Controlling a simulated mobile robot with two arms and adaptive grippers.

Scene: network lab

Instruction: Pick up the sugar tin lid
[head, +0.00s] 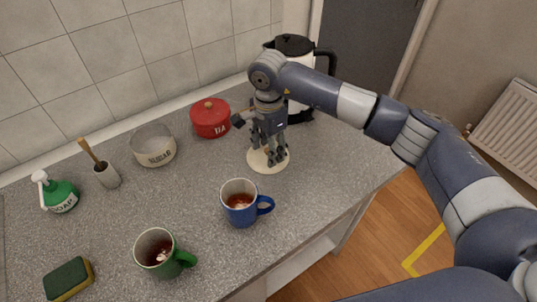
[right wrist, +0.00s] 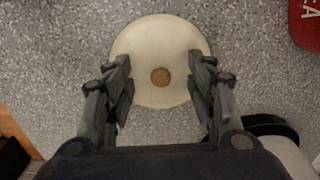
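The sugar tin lid (head: 254,163) is a cream disc lying flat on the counter, with a round brown knob in its middle. In the right wrist view the lid (right wrist: 160,42) lies between and beyond my fingers. My right gripper (head: 268,157) is above the lid, pointing down, and its fingers are apart with nothing between them in the right wrist view (right wrist: 163,92). Part of the lid is hidden behind the fingers. The sugar tin (head: 155,152) is cream, marked SUGAR, and stands open to the left. My left gripper is not in view.
A red tea tin (head: 210,120) stands behind left of my gripper, and a black-and-white kettle (head: 299,108) behind it. A blue mug (head: 238,213) and a green mug (head: 153,262) stand in front. A soap bottle (head: 62,198), a brush holder (head: 108,177) and a sponge (head: 68,280) are at left.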

